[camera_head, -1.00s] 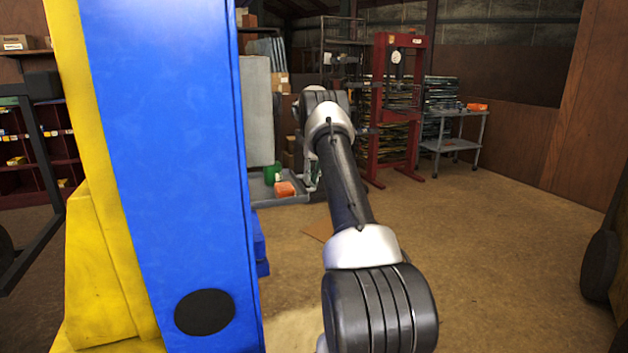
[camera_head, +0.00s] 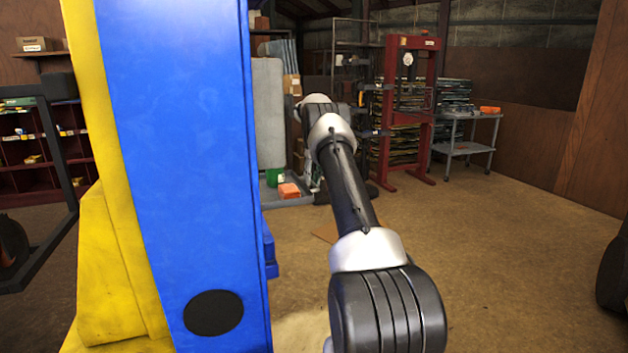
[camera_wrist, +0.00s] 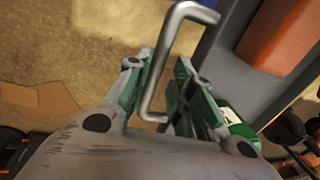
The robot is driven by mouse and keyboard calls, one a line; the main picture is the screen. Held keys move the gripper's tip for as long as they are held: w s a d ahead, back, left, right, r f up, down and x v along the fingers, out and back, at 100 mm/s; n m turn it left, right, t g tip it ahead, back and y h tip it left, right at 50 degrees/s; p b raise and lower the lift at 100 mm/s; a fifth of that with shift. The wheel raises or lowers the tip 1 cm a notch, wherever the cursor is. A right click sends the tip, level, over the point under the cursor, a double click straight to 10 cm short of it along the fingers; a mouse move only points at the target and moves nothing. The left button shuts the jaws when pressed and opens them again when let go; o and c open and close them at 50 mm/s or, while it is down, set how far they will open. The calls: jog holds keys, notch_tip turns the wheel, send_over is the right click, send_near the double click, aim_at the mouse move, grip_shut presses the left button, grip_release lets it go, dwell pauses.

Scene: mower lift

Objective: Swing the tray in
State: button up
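The tray (camera_head: 300,201) is a low grey platform beyond the blue column, holding an orange box and a green container. In the wrist view, its flat grey surface (camera_wrist: 222,70) fills the upper right. A bent metal handle (camera_wrist: 160,60) passes between the green-padded fingers of my gripper (camera_wrist: 163,72). Exact contact at the pads is hard to see.
A blue post (camera_head: 180,130) with a yellow side (camera_head: 110,250) stands close at left. A red press (camera_head: 407,110) and a grey cart (camera_head: 465,147) stand at the back. A dark wheel-like shape (camera_head: 613,265) is at the right edge. The brown floor between is open.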

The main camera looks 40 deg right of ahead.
jog(key=shift+o, duration=0.7)
jog(key=shift+w+a, duration=0.1)
jog(key=shift+a, duration=0.05)
jog(key=shift+r, duration=0.1)
notch_tip(320, 180, up, 7)
jog(key=d, duration=0.1)
jog(key=shift+s+d, duration=0.25)
